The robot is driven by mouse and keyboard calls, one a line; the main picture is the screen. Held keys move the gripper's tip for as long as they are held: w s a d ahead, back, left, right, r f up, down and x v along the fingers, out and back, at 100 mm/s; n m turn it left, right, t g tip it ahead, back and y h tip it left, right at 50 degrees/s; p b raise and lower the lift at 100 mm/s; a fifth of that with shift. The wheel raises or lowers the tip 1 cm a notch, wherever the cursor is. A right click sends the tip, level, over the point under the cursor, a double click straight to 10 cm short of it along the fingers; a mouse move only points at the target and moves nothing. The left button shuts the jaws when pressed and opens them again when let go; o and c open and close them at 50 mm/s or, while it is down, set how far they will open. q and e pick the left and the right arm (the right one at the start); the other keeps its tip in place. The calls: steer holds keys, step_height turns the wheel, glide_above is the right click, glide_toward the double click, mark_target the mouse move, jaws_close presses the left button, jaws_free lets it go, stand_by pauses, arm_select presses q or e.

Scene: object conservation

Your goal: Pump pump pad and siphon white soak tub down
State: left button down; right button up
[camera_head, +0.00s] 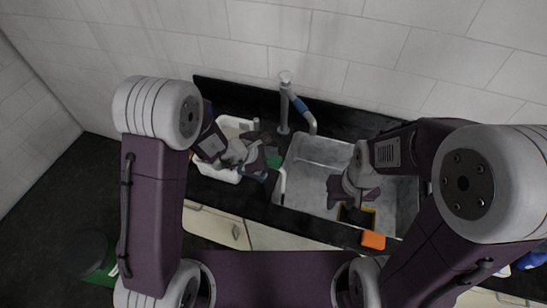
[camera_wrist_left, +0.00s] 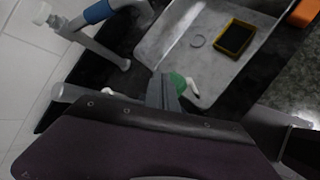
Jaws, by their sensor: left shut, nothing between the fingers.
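The white soak tub (camera_head: 202,169) stands on the dark counter left of the sink, partly hidden by my left arm. A green piece, perhaps the pump pad (camera_head: 274,161), lies between tub and sink; it also shows in the left wrist view (camera_wrist_left: 179,82), partly behind the fingers. A white hose end (camera_head: 282,180) hangs at the sink's left edge. My left gripper (camera_head: 261,172) is shut and empty, close to the green piece; its fingers show in the left wrist view (camera_wrist_left: 163,92). Contact is unclear. My right gripper (camera_head: 357,205) is over the sink, its fingers unclear.
An orange block (camera_head: 373,239) sits on the front edge. A faucet with a blue sleeve (camera_head: 299,104) stands behind the sink.

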mark_target(274, 157)
arm_select(q)
steer(key=shift+f, duration=0.1)
stand_by(0.7)
steer(key=shift+f+b, duration=0.4)
steer(key=shift+b, duration=0.5)
steer(key=shift+r, duration=0.1)
steer(key=shift+f+b, duration=1.15)
steer(key=shift+b, duration=0.15)
stand_by(0.7)
steer(key=shift+r, duration=0.15)
steer(key=shift+r+p, duration=1.05)
steer(key=shift+r, duration=0.35)
